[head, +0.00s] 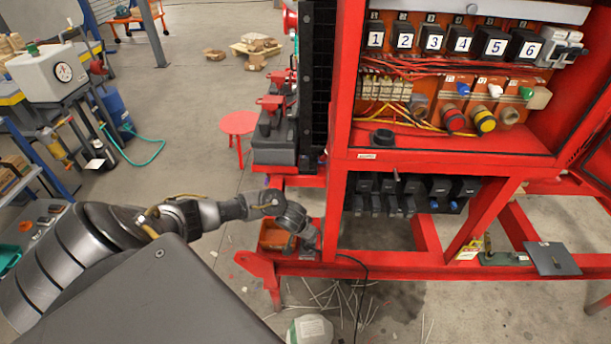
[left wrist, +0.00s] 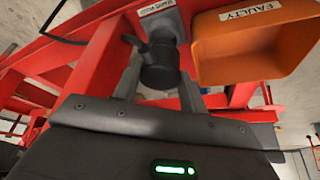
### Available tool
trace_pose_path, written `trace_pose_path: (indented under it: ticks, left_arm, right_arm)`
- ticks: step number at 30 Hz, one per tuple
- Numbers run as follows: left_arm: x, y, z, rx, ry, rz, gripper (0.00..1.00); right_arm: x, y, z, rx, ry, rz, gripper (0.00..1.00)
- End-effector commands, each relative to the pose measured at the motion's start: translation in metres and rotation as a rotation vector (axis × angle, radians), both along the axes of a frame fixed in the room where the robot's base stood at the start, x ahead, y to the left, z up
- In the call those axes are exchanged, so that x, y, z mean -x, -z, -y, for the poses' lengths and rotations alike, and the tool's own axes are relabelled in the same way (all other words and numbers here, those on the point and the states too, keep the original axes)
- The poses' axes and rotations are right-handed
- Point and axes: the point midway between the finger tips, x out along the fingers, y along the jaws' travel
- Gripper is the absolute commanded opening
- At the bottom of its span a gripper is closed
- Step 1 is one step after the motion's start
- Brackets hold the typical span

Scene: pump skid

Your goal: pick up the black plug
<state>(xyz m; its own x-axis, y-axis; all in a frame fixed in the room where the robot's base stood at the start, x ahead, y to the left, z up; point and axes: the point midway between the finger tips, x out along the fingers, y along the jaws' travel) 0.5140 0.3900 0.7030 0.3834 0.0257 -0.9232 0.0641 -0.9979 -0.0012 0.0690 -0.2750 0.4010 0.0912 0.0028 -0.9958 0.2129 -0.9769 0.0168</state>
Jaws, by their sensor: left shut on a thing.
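The black plug (left wrist: 160,68) is in the left wrist view, between the two grey fingers of my left gripper (left wrist: 160,92), which is shut on it. The plug's far end is at a grey labelled block (left wrist: 170,22) on the red frame; I cannot tell if it is still seated there. A black cable (left wrist: 62,38) runs off to the left. In the head view my left gripper (head: 309,236) is at the lower red beam, beside an orange bin, and the plug is mostly hidden there. My right gripper is not in view.
The orange bin (left wrist: 255,50) marked FAULTY is close beside the plug. A red cabinet (head: 345,120) with numbered black modules (head: 433,38) stands above right. A round black fitting (head: 383,138) is on its ledge. A white container (head: 311,330) stands on the floor below.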

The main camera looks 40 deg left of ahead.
Motion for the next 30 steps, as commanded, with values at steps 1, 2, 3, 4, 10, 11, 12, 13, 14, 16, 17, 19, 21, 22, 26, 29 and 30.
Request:
trace_pose_path:
  ticks: [1,2,3,4,10,11,12,13,14,16,17,19,21,22,26,29,30]
  left_arm:
    - [0.007,-0.01,0.008,0.004,0.007,-0.002,0.15]
    - [0.01,-0.016,0.01,0.003,0.006,-0.001,0.15]
    - [0.014,-0.023,0.015,0.002,0.007,0.0,0.15]
    - [0.017,-0.03,0.018,0.004,0.007,0.0,0.15]
    - [0.046,-0.065,0.046,0.004,0.008,-0.003,0.15]
    - [0.052,-0.068,0.051,0.005,0.007,-0.002,0.15]
    - [0.058,-0.073,0.057,0.004,0.006,-0.002,0.15]
    - [0.063,-0.076,0.062,0.005,0.006,-0.002,0.15]
    - [0.068,-0.079,0.066,0.004,0.006,-0.002,0.15]
    - [0.077,-0.085,0.075,0.004,0.006,-0.002,0.15]
    - [0.081,-0.087,0.079,0.004,0.006,-0.002,0.15]
    - [0.088,-0.09,0.085,0.004,0.004,-0.002,0.15]
    - [0.093,-0.093,0.09,0.002,0.004,-0.002,0.15]
    - [0.095,-0.094,0.092,0.003,0.003,-0.002,0.15]
    - [0.099,-0.095,0.096,0.003,0.002,-0.002,0.15]
    - [0.1,-0.095,0.096,0.001,0.001,-0.001,0.15]
    - [0.1,-0.095,0.096,0.001,0.001,-0.001,0.15]
  right_arm:
    - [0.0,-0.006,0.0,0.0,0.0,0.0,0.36]
    - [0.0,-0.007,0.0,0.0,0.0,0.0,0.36]
    - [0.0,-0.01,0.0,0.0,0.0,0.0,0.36]
    - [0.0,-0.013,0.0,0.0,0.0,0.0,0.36]
    - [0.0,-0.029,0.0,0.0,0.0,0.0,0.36]
    - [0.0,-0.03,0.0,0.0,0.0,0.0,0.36]
    - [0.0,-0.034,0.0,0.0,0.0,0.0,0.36]
    - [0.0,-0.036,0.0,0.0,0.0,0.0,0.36]
    - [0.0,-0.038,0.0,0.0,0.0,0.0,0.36]
    - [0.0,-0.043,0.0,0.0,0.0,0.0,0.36]
    - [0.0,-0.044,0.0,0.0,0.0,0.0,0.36]
    - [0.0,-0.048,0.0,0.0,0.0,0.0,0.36]
    - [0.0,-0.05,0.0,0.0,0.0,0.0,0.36]
    - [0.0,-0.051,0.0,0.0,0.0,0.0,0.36]
    - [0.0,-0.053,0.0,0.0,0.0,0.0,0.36]
    - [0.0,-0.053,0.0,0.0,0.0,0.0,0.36]
    - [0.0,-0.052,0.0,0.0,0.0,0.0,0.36]
